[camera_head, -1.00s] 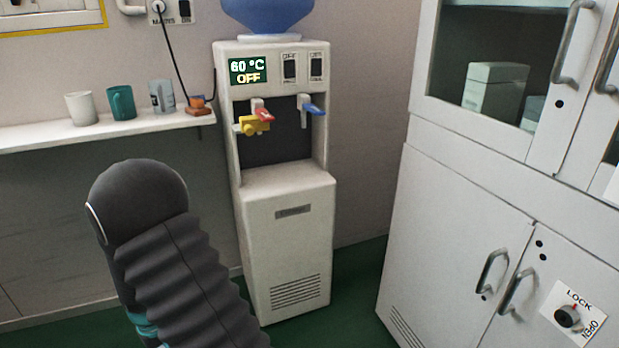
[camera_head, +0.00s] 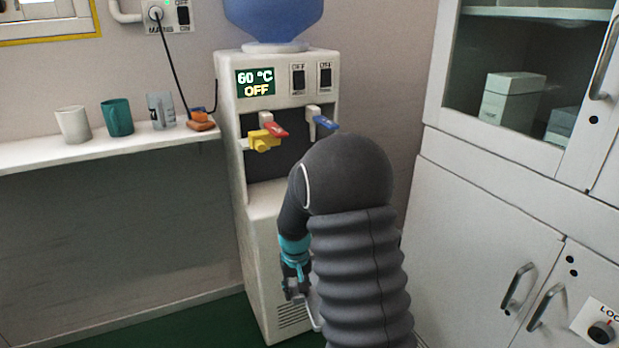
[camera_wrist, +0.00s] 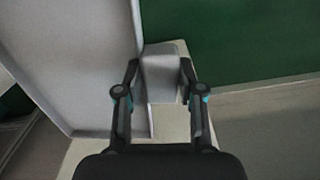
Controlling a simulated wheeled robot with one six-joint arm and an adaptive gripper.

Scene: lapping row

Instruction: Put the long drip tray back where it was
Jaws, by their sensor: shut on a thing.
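My gripper (camera_head: 296,290) is low in front of the water dispenser (camera_head: 258,225), partly hidden by my arm. In the wrist view my gripper (camera_wrist: 159,75) is shut on a pale grey piece (camera_wrist: 163,82) between its two fingers. This looks like an end or tab of the long drip tray (camera_wrist: 80,70), whose long pale panel with a raised edge fills the left of the wrist view. In the head view only a thin pale edge of the tray (camera_head: 315,312) shows beside my gripper. My arm covers part of the dispenser's recess and lower front.
The dispenser has a red tap (camera_head: 276,129), a blue tap (camera_head: 326,123) and a yellow fitting (camera_head: 262,141). A shelf (camera_head: 100,150) with cups stands left. A white cabinet (camera_head: 480,230) stands right. Green floor (camera_wrist: 230,40) shows in the wrist view.

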